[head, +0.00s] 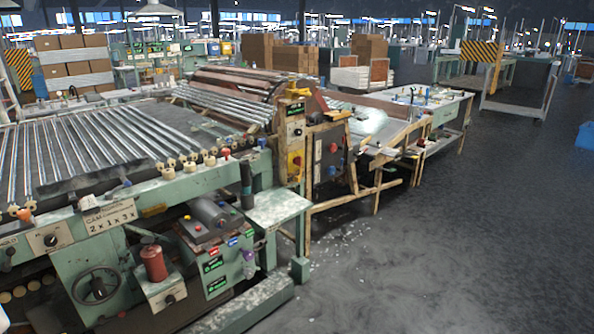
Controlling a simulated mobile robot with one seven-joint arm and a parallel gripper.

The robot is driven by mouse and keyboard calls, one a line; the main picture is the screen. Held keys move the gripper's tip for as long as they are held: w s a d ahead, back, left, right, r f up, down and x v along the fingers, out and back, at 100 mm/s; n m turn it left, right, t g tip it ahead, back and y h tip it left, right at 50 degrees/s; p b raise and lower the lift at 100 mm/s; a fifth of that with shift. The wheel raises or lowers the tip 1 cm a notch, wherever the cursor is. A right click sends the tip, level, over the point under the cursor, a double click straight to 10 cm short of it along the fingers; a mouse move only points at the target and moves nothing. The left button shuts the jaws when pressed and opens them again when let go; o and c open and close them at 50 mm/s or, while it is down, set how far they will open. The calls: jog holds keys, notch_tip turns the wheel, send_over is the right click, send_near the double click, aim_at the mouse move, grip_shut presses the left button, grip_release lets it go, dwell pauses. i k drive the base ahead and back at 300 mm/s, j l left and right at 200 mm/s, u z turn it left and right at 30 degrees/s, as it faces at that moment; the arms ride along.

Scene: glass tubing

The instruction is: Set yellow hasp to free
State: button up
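I cannot pick out a hasp for certain. The clearest yellow parts are on the upright post at the machine's near end. A yellow plate with a red knob (295,162) is on the post's face. A small yellow piece (294,92) sits at the post's top, above a dark label. Whether either is the hasp, and how it is set, is too small to tell. My gripper is not in view.
The green roller machine (150,195) fills the left, with a handwheel (95,286) and a red canister (153,263). A light side shelf (277,208) juts out below the post. Wooden rails (375,185) stand behind it. The grey floor (470,230) at right is clear.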

aim_at(296, 179)
jog(key=i+l, duration=0.15)
jog(key=i, duration=0.65)
jog(key=i+l, duration=0.15)
jog(key=i, duration=0.6)
jog(key=i+l+z, duration=0.1)
jog(key=i, duration=0.7)
jog(key=i+j, duration=0.4)
